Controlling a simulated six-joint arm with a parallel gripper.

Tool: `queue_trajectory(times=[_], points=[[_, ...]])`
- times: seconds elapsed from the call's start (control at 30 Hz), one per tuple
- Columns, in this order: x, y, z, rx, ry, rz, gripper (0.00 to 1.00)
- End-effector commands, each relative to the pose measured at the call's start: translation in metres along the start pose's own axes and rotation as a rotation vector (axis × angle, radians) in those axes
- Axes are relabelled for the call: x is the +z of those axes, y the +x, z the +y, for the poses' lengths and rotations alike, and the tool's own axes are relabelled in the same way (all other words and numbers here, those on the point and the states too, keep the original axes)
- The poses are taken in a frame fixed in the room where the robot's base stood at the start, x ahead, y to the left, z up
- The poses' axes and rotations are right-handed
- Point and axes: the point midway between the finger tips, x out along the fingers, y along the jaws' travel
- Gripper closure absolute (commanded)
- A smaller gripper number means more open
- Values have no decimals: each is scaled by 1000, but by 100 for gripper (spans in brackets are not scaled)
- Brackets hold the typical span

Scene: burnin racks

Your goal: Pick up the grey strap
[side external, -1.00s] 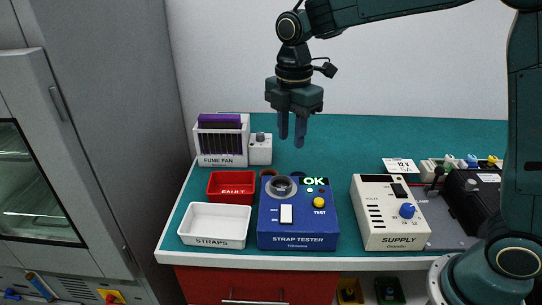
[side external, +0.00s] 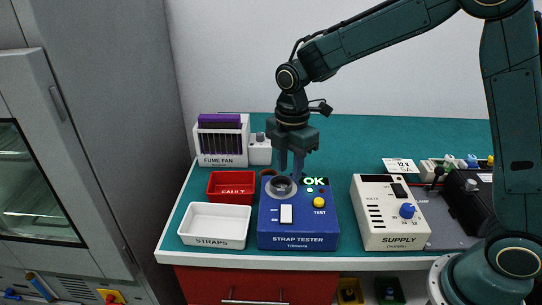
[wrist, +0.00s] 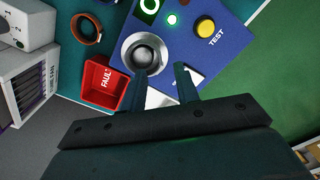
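The blue strap tester (side external: 320,228) stands on the bench with a green OK lit on its display. On its round plate is a grey ring (wrist: 129,44) around a dark dome, which looks like the grey strap. In the side view this ring (side external: 270,193) is small, and I cannot clearly separate it from the plate. My gripper (side external: 291,170) is open and empty, pointing down just above the tester's back part. In the wrist view my gripper's fingers (wrist: 162,72) are apart, the left one overlapping the ring's lower edge.
A brown strap (wrist: 86,28) lies behind the red FAULT bin (side external: 231,196). The white STRAPS tray (side external: 214,239) is left of the tester. The SUPPLY box (side external: 390,232) stands to its right, the FUME FAN (side external: 221,160) behind left. Free bench lies at the back.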

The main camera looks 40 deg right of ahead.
Motion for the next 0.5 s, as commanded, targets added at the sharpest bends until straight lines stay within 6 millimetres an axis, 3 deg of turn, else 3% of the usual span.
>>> queue_trajectory(times=[0.17,0.5], points=[[0,8,0,-3,0,-1,69],[0,44,1,-4,0,0,69]])
